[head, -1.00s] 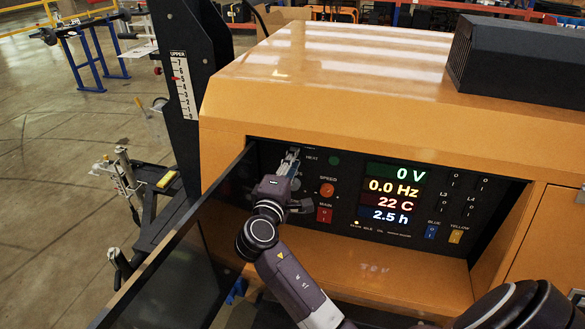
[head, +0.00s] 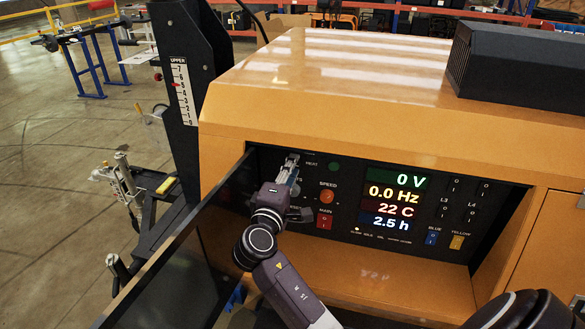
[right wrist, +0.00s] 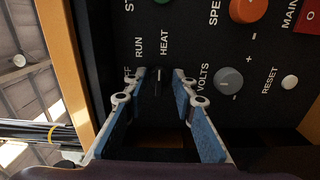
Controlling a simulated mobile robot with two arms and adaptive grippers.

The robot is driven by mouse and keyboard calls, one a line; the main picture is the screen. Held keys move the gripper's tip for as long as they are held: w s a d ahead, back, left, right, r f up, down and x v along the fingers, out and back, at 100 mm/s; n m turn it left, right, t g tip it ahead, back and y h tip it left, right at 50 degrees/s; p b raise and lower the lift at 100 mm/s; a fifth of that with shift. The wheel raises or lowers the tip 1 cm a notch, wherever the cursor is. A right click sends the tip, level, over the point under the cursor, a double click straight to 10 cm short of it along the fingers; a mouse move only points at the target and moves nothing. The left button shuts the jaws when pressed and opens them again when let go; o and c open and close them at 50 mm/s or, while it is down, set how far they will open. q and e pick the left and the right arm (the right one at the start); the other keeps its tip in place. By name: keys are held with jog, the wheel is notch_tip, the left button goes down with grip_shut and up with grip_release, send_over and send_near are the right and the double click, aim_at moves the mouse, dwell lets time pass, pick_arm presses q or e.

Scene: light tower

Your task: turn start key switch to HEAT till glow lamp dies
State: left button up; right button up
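The start key switch (right wrist: 158,82) is a small dark piece on the black control panel, below the RUN and HEAT labels in the right wrist view. Its exact setting is hard to tell. My right gripper (right wrist: 160,76) has its two blue-padded fingers on either side of the switch, with a visible gap between them. In the head view my right gripper (head: 290,162) is at the panel's upper left and hides the switch. A small lamp (head: 357,229) is lit at the left end of the row with the GLOW label. My left gripper is not in view.
The panel sits recessed in an orange housing (head: 330,95), with an open dark door (head: 180,245) at left. Near the gripper are a green button (head: 334,166), an orange SPEED knob (head: 327,196), a red MAIN switch (head: 324,221) and a grey VOLTS knob (right wrist: 229,81). The display (head: 392,202) reads 0 V.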

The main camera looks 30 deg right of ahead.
jog(key=v, duration=1.1)
jog(key=shift+s, duration=0.2)
jog(key=shift+a+f, duration=0.1)
jog(key=shift+a, duration=0.05)
